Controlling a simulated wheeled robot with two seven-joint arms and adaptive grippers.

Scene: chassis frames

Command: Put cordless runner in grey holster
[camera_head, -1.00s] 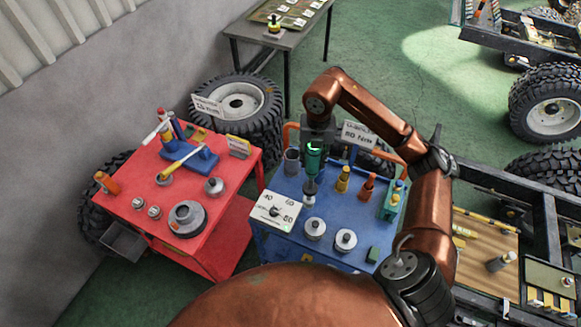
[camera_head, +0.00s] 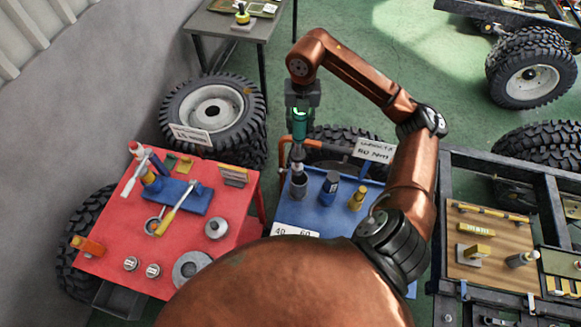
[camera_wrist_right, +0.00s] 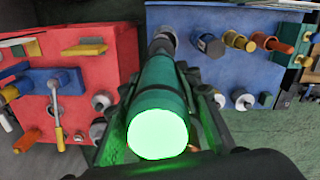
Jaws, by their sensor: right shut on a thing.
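The green cordless runner (camera_head: 300,124) is held nose down in my right gripper (camera_head: 301,103), which is shut on its body. The grey holster (camera_head: 298,187) stands at the far left corner of the blue cart (camera_head: 305,213). The runner's narrow grey nose is right at the holster's mouth in the head view; I cannot tell whether it is inside or just above. In the right wrist view the runner (camera_wrist_right: 160,95) fills the middle with its bright green end towards the camera, and its nose overlaps the holster (camera_wrist_right: 163,40). My left gripper is not in view.
A dark blue holster (camera_head: 330,187) and a yellow one (camera_head: 357,198) stand to the right of the grey one. An orange handle rail (camera_head: 312,143) runs behind it. A red cart (camera_head: 110,235) with tools is at left. A chassis frame (camera_head: 446,175) is at right.

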